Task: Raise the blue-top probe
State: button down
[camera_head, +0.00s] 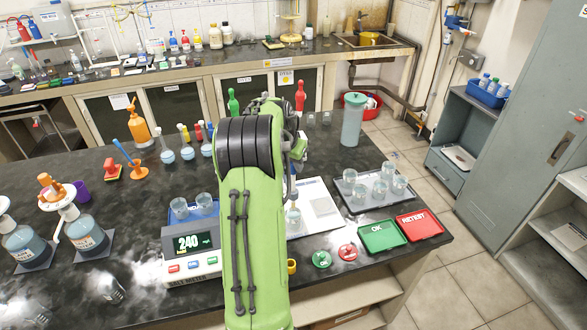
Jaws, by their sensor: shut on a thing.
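My green arm fills the middle of the view and hides most of my gripper (296,152), which shows only in part at the arm's right edge. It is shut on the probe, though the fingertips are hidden. A thin grey shaft (291,188), apparently that probe, hangs below the gripper, over or in a small glass beaker (293,216). I cannot tell where its tip is. A bench meter (190,255) reading 240 stands left of my arm.
A tray of several beakers (352,200) stands right of the probe. Green OK (381,237) and red RETEST (418,226) trays lie at the right front. Flasks (167,154) and orange bottles stand left. A blue tray with beakers sits behind the meter.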

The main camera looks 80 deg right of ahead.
jog(key=shift+d+r, duration=0.2)
jog(key=shift+r, duration=0.1)
jog(key=c, duration=1.2)
grip_release()
jog(key=shift+c, duration=0.2)
jog(key=o, duration=0.3)
jog(key=shift+a, duration=0.2)
jog(key=shift+o, duration=0.2)
jog(key=v, duration=1.5)
jog(key=shift+a+r, duration=0.2)
jog(key=shift+r, duration=0.1)
jog(key=shift+w, duration=0.1)
